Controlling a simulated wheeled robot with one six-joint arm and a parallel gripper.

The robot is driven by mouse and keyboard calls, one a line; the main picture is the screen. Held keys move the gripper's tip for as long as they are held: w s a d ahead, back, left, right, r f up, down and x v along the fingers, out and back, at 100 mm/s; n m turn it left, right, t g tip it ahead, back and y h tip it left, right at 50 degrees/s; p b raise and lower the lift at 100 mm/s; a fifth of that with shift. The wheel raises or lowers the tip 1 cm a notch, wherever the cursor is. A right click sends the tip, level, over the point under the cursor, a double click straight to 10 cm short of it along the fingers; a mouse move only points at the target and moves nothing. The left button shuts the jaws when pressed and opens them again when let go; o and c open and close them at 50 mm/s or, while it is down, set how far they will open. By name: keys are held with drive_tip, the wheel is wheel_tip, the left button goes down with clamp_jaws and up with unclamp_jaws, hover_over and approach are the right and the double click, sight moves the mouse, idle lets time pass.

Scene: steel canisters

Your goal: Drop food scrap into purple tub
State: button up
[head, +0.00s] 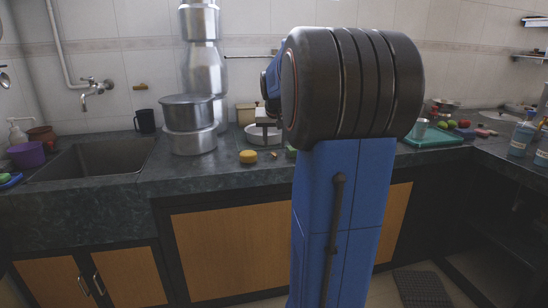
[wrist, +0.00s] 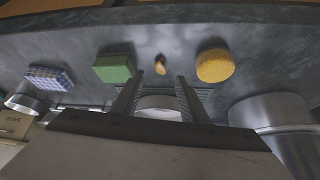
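The food scrap looks to be the small brown piece (head: 274,154) lying on the counter near its front edge; it also shows in the wrist view (wrist: 160,64). It lies between a yellow round sponge (wrist: 215,65) and a green block (wrist: 114,68). The purple tub (head: 27,154) stands far left on the counter, beside the sink. My gripper (wrist: 158,97) is open, its two fingers apart with nothing held. The scrap appears beyond the fingertips, roughly in line with the gap. In the head view my gripper (head: 264,128) is over a white bowl, partly hidden by my arm.
The white bowl (head: 262,136) is behind the scrap. Stacked steel pots (head: 190,143) stand left of it, with a black mug (head: 145,121) farther left. The sink (head: 95,160) lies between the mug and the tub. A blue checked block (wrist: 49,77) shows in the wrist view.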

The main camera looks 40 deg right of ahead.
sight(274, 154)
drive_tip(key=shift+x, duration=3.15)
drive_tip(key=shift+r, duration=0.1)
clamp_jaws()
